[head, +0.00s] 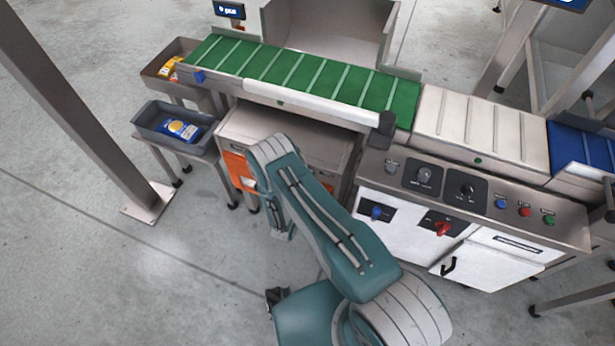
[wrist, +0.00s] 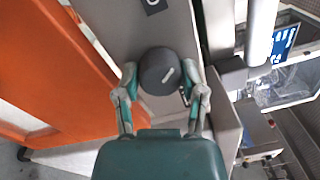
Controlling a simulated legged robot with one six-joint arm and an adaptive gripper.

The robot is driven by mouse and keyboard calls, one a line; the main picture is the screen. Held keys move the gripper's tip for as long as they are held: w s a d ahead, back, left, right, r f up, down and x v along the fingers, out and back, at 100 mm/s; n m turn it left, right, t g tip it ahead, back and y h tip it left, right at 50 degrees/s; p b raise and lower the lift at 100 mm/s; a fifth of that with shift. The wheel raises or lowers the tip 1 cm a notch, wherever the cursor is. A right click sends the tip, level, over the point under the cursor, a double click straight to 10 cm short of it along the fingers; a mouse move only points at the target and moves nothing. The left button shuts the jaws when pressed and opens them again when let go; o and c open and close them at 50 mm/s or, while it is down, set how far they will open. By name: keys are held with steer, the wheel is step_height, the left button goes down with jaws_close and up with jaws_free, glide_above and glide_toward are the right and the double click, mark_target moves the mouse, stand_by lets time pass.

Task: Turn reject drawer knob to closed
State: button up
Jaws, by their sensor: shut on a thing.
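My gripper (wrist: 160,76) is shut on the knob, one finger on each side. A dark label with a white symbol (wrist: 152,4) is on the panel above the knob; its far part is cut off. An orange panel (wrist: 55,70) lies left of the knob. In the head view, the cabinet's orange front (head: 238,168) shows beside my arm, which hides the gripper and the knob.
A green conveyor (head: 310,75) runs above the cabinet. A grey bin (head: 150,132) with a blue packet (head: 180,130) stands to the left. A control panel (head: 470,195) with knobs and buttons is right of my arm. A steel post (head: 75,110) stands at left; open floor lies in front.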

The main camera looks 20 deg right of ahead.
steer(key=shift+w+a+n, duration=0.1)
steer(key=shift+a+n, duration=0.05)
steer(key=shift+n, duration=0.45)
steer(key=shift+f, duration=0.1)
steer(key=o, duration=1.1)
steer(key=shift+f+y, duration=0.1)
steer(key=shift+y, duration=0.2)
steer(key=shift+o, duration=0.2)
steer(key=v, duration=1.2)
steer(key=shift+f, duration=0.1)
